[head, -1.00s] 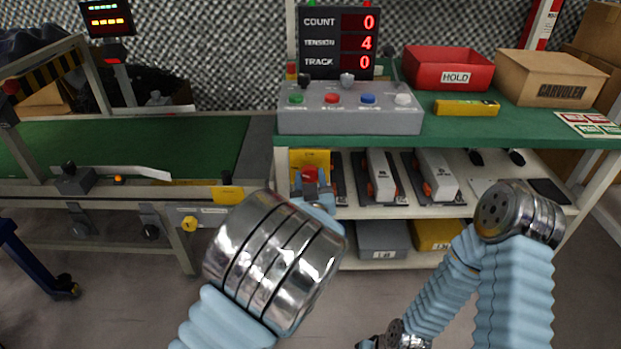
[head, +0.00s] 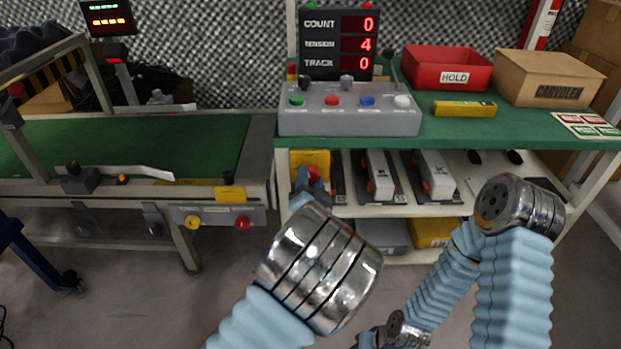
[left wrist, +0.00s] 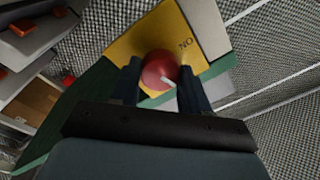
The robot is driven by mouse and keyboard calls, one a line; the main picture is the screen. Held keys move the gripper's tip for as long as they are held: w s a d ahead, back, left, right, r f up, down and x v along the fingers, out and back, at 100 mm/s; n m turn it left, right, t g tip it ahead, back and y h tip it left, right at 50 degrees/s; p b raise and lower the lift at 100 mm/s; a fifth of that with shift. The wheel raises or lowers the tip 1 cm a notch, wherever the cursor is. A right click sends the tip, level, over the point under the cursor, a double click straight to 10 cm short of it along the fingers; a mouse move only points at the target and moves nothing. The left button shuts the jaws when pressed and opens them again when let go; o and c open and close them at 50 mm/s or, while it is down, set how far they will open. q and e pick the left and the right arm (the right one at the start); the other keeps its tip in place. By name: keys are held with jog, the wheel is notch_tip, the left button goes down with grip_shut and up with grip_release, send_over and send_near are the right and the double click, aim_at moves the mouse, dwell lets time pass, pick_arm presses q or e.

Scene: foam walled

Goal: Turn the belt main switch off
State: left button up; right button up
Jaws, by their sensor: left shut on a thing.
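The belt main switch is a round red knob (left wrist: 160,70) on a yellow plate (left wrist: 132,45). In the left wrist view it sits between my left gripper's (left wrist: 160,82) two dark fingers, which are shut on it. A white mark shows on the knob's lower right side, and lettering that reads like an upside-down "ON" is on the plate to its upper right. In the head view the yellow plate (head: 315,158) is under the bench top at its left end, and my left gripper (head: 312,178) partly hides the red knob. My right gripper is not visible.
A grey console (head: 350,118) with coloured buttons stands on the green bench, below a display (head: 337,45) reading 0, 4, 0. The green belt (head: 190,140) lies left. A small yellow button (head: 193,222) and red button (head: 243,223) are on its frame. Shelves hold several items.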

pick_arm(q)
jog(key=shift+m+p, duration=0.35)
jog(key=shift+m, duration=1.35)
jog(key=shift+f, duration=0.1)
jog(key=o, duration=1.1)
jog(key=shift+c, duration=0.2)
jog(key=shift+s, duration=0.1)
jog(key=s, duration=1.3)
jog(key=shift+s+f, duration=0.3)
jog(key=shift+f, duration=0.1)
jog(key=shift+a+f, duration=0.1)
